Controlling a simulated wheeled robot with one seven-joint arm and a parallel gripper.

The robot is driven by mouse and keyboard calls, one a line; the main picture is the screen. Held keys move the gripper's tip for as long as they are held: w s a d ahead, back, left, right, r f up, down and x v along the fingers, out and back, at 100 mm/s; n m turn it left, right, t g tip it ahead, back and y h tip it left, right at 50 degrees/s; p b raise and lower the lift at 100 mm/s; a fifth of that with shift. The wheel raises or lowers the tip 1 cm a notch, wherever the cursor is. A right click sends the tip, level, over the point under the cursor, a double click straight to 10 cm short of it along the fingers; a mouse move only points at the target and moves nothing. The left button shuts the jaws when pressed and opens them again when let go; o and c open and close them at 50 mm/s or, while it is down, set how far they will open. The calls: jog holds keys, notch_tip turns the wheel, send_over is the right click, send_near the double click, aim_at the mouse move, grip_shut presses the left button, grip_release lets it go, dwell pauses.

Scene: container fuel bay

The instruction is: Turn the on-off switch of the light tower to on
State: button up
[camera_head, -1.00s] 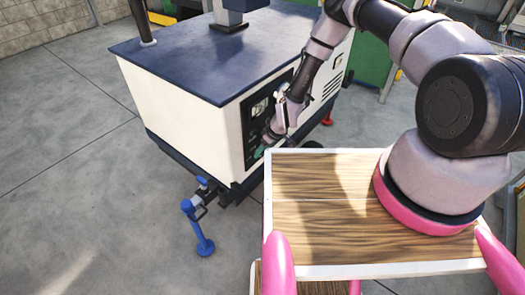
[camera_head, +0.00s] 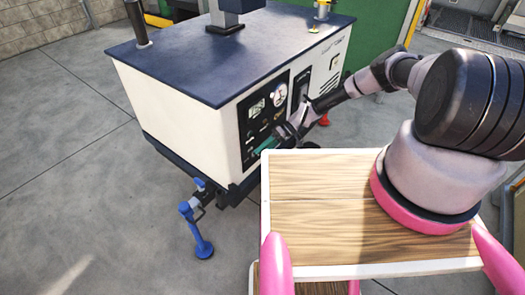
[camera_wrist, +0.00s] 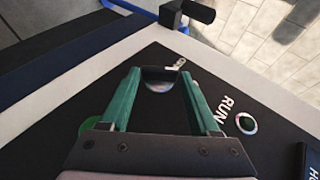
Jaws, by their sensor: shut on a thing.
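The light tower (camera_head: 195,130) is a white cabinet with a dark blue top. Its black control panel (camera_head: 285,80) faces right in the head view and carries gauges. My gripper (camera_head: 266,146) is at the panel's lower part. In the wrist view my gripper (camera_wrist: 160,78) has its two green fingers either side of a small dark knob with a shiny lower edge, seemingly the on-off switch (camera_wrist: 160,72), and is shut on it. The printed word RUN (camera_wrist: 229,107) is to its right. I cannot read which way the switch points.
A ringed round fitting (camera_wrist: 246,123) is beside RUN, and a green round part (camera_wrist: 96,126) is left of my gripper. A blue outrigger jack (camera_head: 196,225) stands at the cabinet's near corner. The concrete floor (camera_head: 70,170) at left is clear.

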jog(key=shift+w+f+g+y, duration=0.15)
jog(key=shift+g+y, duration=0.15)
jog(key=shift+y, duration=0.2)
jog(key=shift+d, duration=0.1)
jog(key=o, duration=1.4)
jog(key=shift+c, duration=0.2)
jog(key=v, duration=1)
jog(key=shift+w+d, duration=0.25)
